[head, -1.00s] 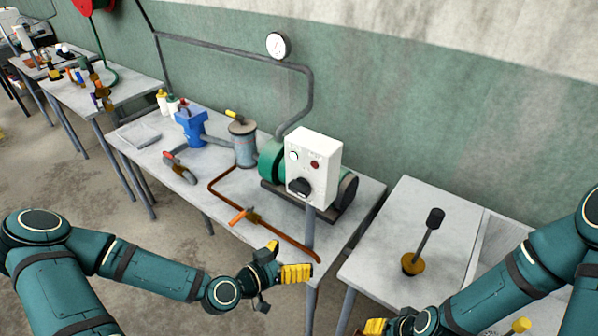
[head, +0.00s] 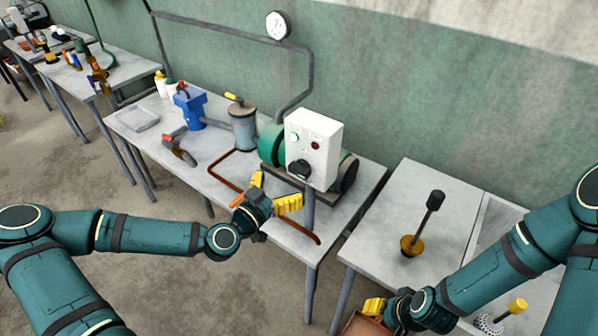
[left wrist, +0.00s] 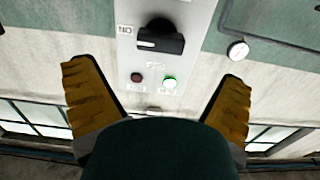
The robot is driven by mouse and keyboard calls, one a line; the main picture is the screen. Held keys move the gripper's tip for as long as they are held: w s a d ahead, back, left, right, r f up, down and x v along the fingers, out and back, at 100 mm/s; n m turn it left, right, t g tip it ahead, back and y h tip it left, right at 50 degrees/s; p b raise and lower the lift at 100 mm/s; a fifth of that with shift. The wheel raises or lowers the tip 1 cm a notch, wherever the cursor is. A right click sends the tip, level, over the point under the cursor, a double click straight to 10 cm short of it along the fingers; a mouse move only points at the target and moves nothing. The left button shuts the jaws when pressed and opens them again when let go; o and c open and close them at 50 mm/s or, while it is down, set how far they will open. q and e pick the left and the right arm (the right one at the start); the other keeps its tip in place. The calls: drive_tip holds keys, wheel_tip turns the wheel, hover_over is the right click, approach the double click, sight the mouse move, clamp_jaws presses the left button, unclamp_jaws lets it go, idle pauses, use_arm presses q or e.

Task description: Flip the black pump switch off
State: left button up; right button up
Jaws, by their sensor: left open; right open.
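The black pump switch (head: 299,169) is a rotary knob low on the front of a white control box (head: 325,150). It also shows in the left wrist view (left wrist: 160,38), upside down, with a white mark on its handle and an "ON" label beside it. A green lamp (left wrist: 169,82) is lit and a dark red lamp (left wrist: 137,77) looks unlit. My left gripper (head: 273,193) is open and empty, just below and left of the switch, apart from it. My right gripper (head: 379,312) is open low in the head view, by the right table.
The box stands on a post before a green pump (head: 272,144) on the table. An orange-brown pipe (head: 224,172) runs along the table near my left gripper. A plunger-like tool (head: 424,225) stands on the right table (head: 385,215).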

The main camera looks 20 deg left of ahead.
sight(296, 172)
use_arm(q)
drive_tip(key=x, duration=0.7)
drive_tip(key=shift+w+d, duration=0.1)
drive_tip(key=shift+w, duration=0.15)
drive_tip(key=shift+f, duration=0.1)
drive_tip(key=c, duration=1.2)
